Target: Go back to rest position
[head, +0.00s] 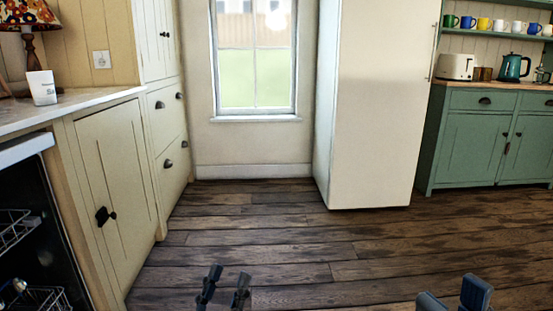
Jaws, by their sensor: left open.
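My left gripper (224,288) is at the bottom of the head view, left of the middle. Its two dark fingers are apart and nothing shows between them. At the bottom right, two blue-grey blocky parts of my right gripper (455,298) show at the picture's edge. They are cut off, so I cannot tell how its jaws stand. Both are seen over the dark plank floor (290,235).
An open dishwasher (38,210) with racks is at the left, beside a cream cabinet (115,180). A white cup (41,88) stands on the counter (100,97). A tall fridge (375,110) and green dresser (480,150) are beyond. The floor between is clear.

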